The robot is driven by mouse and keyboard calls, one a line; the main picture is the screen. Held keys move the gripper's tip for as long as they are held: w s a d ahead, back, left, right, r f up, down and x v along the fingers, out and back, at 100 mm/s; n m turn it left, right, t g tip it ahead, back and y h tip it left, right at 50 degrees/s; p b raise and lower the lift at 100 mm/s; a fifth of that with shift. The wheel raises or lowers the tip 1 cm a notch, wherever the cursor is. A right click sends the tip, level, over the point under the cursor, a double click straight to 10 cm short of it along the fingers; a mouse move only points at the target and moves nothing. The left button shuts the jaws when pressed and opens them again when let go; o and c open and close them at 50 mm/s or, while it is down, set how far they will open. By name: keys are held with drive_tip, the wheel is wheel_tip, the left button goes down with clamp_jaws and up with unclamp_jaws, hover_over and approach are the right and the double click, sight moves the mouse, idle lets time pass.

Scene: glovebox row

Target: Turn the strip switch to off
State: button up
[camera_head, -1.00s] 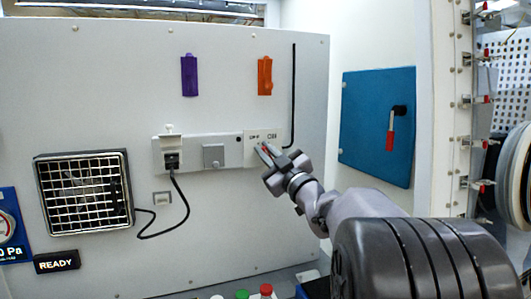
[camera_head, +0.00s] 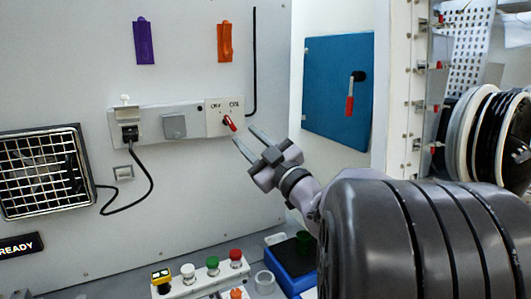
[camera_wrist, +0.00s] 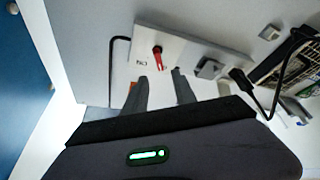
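The power strip (camera_head: 152,121) is a pale horizontal bar on the grey panel. At its right end a white plate (camera_head: 213,118) carries the strip switch, a red lever (camera_head: 229,122), with a small label on each side of its upper edge. The lever slants down to the right in the head view. My gripper (camera_head: 245,135) is open and empty, its fingertips just right of and below the lever. In the wrist view the lever (camera_wrist: 158,57) shows just beyond the gap between my fingertips (camera_wrist: 160,75), apparently not gripped.
A plug (camera_head: 130,133) with a black cable sits in the strip's left part, beside a grey square cover (camera_head: 173,127). A blue door (camera_head: 338,90) with a red handle stands to the right. A button box (camera_head: 200,277) lies below.

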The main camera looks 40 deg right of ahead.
drive_tip(key=v, duration=0.7)
drive_tip(key=shift+s, duration=0.35)
drive_tip(key=shift+f, duration=0.1)
drive_tip(key=a+f+m+g+h, duration=0.5)
drive_tip(key=a+f+m+g, duration=0.3)
drive_tip(key=a+m, duration=0.15)
drive_tip(key=s+a+f+g+y, duration=0.4)
drive_tip(key=s+a+f, duration=0.2)
drive_tip(key=s+a, duration=0.2)
drive_tip(key=s+a+f+m+g+y, duration=0.1)
drive_tip(key=s+a+f+g+y, duration=0.2)
drive_tip(key=s+a+f, duration=0.4)
drive_tip(key=s+a+g, duration=0.1)
drive_tip(key=a, duration=0.4)
drive_tip(key=shift+s+y, duration=0.3)
drive_tip(key=shift+y, duration=0.1)
